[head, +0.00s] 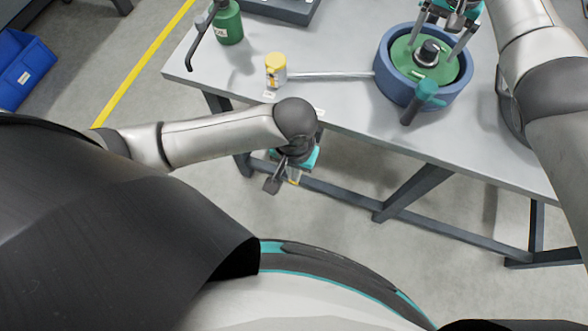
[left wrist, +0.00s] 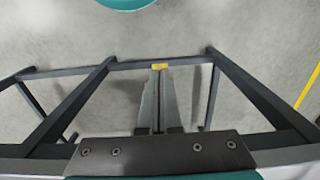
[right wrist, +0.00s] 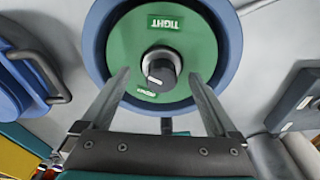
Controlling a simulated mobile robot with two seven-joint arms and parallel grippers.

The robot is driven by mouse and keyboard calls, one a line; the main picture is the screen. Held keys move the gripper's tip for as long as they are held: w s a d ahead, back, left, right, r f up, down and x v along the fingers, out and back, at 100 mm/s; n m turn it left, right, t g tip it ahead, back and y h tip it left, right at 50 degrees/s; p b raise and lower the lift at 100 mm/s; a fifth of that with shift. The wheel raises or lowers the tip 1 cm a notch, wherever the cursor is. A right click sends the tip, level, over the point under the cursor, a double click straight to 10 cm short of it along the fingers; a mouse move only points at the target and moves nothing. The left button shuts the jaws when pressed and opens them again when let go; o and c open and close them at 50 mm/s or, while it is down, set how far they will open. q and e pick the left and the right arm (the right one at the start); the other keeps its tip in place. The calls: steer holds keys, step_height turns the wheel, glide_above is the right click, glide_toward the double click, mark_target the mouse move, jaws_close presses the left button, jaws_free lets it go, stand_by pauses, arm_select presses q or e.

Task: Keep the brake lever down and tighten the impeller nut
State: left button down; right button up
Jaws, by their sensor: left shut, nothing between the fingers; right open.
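The impeller nut (head: 428,52) is a dark round knob with a pale mark, on a green disc (right wrist: 120,52) inside a blue ring-shaped housing (head: 382,78). It also shows in the right wrist view (right wrist: 160,72). My right gripper (right wrist: 158,76) is open above the disc, fingers pointing at either side of the nut; contact cannot be told. A grey bar (head: 330,76) runs left from the housing to a yellow-and-white end piece (head: 276,68); this looks like the brake lever. My left gripper (left wrist: 160,70) is shut and empty, off the table's front edge, apart from the bar.
A green bottle (head: 229,24) and a grey tray (head: 282,8) stand at the back left of the table (head: 330,105). Table legs and crossbars (head: 335,195) are near my left gripper.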

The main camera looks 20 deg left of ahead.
steer(key=n, duration=0.4)
steer(key=shift+y, duration=0.3)
steer(key=n, duration=0.4)
steer(key=n+y, duration=0.1)
steer(key=n, duration=0.2)
steer(key=shift+n, duration=0.4)
steer(key=shift+n+g, duration=0.4)
steer(key=shift+n, duration=1.3)
jaws_close()
steer(key=shift+f, duration=0.1)
